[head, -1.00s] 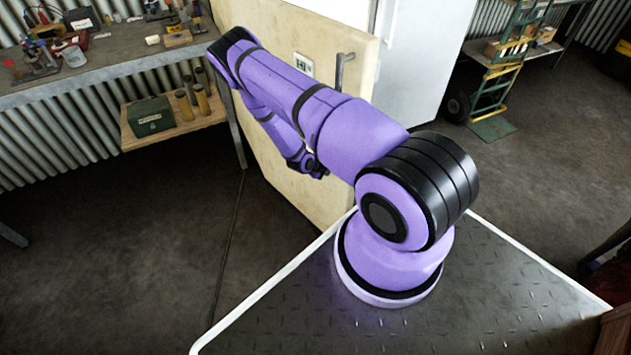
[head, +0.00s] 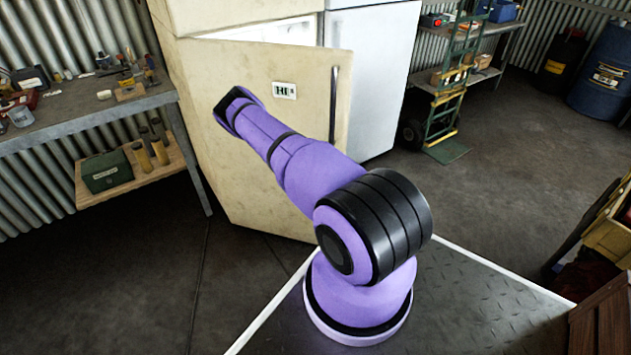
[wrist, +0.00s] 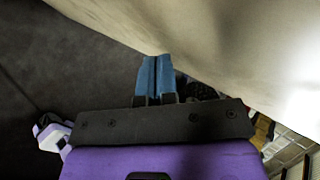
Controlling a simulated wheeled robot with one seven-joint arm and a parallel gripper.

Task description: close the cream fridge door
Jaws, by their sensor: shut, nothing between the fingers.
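The cream fridge door (head: 300,105) stands partly open in the head view, with a gap along its top showing the pale inside of the fridge (head: 265,32). A dark vertical handle (head: 334,105) and a small label are on its outer face. My purple arm reaches across the front of the door and hides part of it; my gripper is hidden there. In the wrist view my gripper (wrist: 157,78) has its blue fingers shut with nothing between them. The cream door surface (wrist: 225,45) fills the upper right, very close to the fingertips; I cannot tell whether they touch.
A workbench (head: 90,108) with tools and a green box (head: 107,171) on its lower shelf stands at left. A white fridge (head: 370,75) is right of the door. A green hand truck (head: 455,85) stands farther right. Floor is clear between the truck and my base.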

